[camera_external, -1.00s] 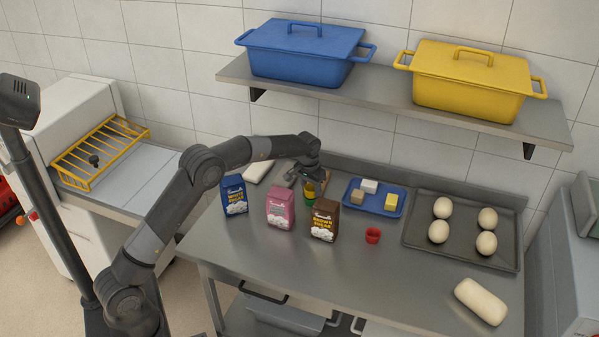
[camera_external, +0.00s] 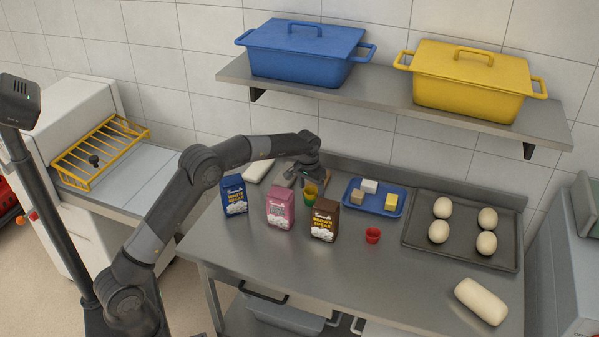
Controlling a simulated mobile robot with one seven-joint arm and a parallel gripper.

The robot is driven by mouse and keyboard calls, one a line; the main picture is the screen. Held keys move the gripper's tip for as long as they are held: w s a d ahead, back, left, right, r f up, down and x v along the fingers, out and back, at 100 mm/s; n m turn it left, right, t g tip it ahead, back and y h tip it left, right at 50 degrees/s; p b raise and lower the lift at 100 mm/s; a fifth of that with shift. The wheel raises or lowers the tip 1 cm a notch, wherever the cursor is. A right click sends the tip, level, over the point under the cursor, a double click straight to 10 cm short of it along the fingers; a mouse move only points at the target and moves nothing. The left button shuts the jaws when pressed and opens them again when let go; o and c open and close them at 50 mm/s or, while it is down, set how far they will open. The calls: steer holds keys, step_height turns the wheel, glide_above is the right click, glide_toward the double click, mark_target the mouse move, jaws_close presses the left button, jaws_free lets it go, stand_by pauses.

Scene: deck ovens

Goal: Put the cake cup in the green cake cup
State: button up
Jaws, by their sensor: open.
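A small red cake cup (camera_external: 373,236) stands upright on the steel table, right of the brown carton. A green cake cup (camera_external: 310,198) with yellow showing at it stands behind the gap between the pink and brown cartons. At this size I cannot tell whether the yellow part is a second cup inside it. My gripper (camera_external: 307,181) is open just above and behind this cup, pointing down. Its fingertips are small and partly hidden, and I cannot tell whether they touch the cup.
A blue tray (camera_external: 376,209) with blocks and a dark tray (camera_external: 462,256) with several egg-shaped pieces lie to the right. A pale roll (camera_external: 481,301) lies front right. The front middle is clear.

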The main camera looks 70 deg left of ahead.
mark_target(308, 199)
step_height(308, 199, up, 12)
steer(key=s, duration=0.1)
steer(key=s+d+r+m+t, duration=0.1)
steer(key=s+d+r, duration=0.7)
steer(key=s+d+r+m+t, duration=0.1)
steer(key=s+d+r, duration=0.1)
steer(key=s+d, duration=0.35)
steer(key=s+d+r+m, duration=0.1)
steer(key=s+d+r, duration=0.15)
steer(key=s, duration=0.55)
steer(key=s+d+f, duration=0.2)
steer(key=s, duration=0.5)
steer(key=s+d+f+m+t, duration=0.1)
steer(key=s+d+f, duration=0.2)
steer(key=s, duration=0.5)
steer(key=s+d+f+m+t, duration=0.1)
steer(key=s+d+f, duration=0.2)
steer(key=s, duration=0.5)
steer(key=shift+s+f+h, duration=0.25)
steer(key=shift+h, duration=0.05)
